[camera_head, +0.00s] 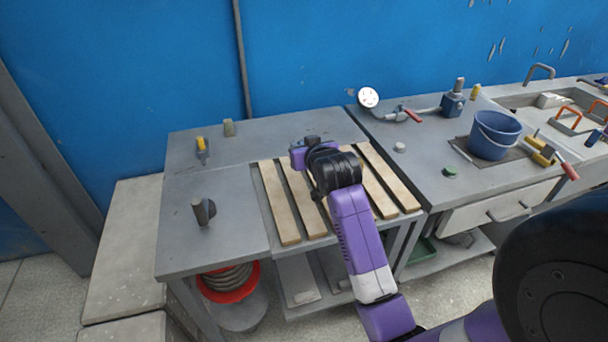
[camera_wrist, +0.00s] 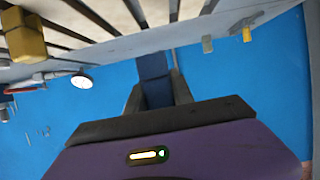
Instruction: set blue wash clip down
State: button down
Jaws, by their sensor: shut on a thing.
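My gripper (camera_head: 308,152) is over the slatted wooden rack of the bench. In the wrist view, my gripper (camera_wrist: 156,88) is shut on the blue wash clip (camera_wrist: 153,68), which sits between the two dark fingers. The clip appears as a plain blue block there. In the head view the clip cannot be made out behind my gripper and wrist. The wooden slats (camera_head: 276,203) show to both sides of my arm. Whether the clip touches anything below cannot be told.
A yellow-handled tool (camera_head: 201,147) and a small beige block (camera_head: 229,128) stand at the back left. A dark upright fitting (camera_head: 203,211) stands on the left top. A round gauge (camera_head: 368,97), a blue bucket (camera_head: 494,135) and a green piece (camera_head: 450,171) are on the right.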

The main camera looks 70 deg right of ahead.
aim_at(302, 183)
notch_tip(302, 183, down, 10)
jog(key=shift+r, duration=0.25)
jog(key=shift+f+b, duration=0.1)
jog(key=shift+b, duration=0.2)
jog(key=c, duration=1.1)
grip_release()
